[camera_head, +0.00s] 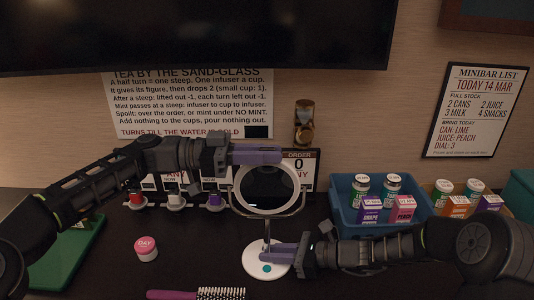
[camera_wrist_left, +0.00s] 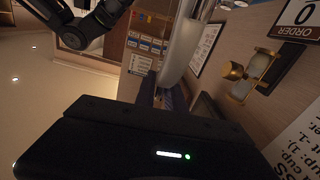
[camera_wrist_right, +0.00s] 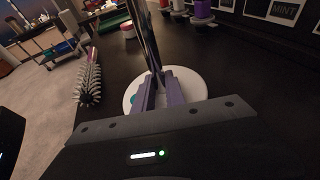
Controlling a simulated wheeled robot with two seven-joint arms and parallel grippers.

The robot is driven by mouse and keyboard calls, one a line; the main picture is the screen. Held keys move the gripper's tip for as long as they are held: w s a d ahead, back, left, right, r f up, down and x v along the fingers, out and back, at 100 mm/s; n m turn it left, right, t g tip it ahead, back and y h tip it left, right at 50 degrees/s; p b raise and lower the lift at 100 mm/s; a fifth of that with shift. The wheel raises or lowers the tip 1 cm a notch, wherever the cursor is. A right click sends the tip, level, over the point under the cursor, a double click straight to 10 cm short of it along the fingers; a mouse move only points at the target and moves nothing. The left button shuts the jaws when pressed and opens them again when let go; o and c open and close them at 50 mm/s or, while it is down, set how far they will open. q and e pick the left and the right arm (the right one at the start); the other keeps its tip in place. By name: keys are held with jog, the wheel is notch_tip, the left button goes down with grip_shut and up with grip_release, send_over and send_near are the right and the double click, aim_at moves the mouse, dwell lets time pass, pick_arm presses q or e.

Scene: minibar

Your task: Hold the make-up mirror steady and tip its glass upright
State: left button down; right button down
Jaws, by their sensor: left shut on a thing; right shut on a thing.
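The make-up mirror has a round white-rimmed glass (camera_head: 266,188) in a thin fork on a stem, over a round white base (camera_head: 254,262). The glass looks dark and faces the head camera; I cannot tell its exact tilt. My left gripper (camera_head: 257,155) is shut on the top of the white rim, which also shows between its fingers in the left wrist view (camera_wrist_left: 185,45). My right gripper (camera_head: 280,252) is shut on the stem just above the base. The right wrist view shows the stem (camera_wrist_right: 145,35) between the purple fingers and the base (camera_wrist_right: 193,88) below.
A purple hairbrush (camera_head: 197,294) lies in front of the base. A pink-lidded jar (camera_head: 146,249) stands to the left, beside a green tray (camera_head: 68,258). A blue bin (camera_head: 340,205) with bottles and boxes stands right of the mirror. A sand-glass (camera_head: 304,123) is behind.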

jog(key=shift+r, duration=0.1)
dwell(0.7)
pick_arm(q)
jog(key=shift+s+m, duration=0.4)
jog(key=shift+m, duration=0.1)
jog(key=c, duration=1.5)
grip_release()
jog(key=a, duration=1.2)
pick_arm(e)
jog(key=c, duration=1.3)
grip_release()
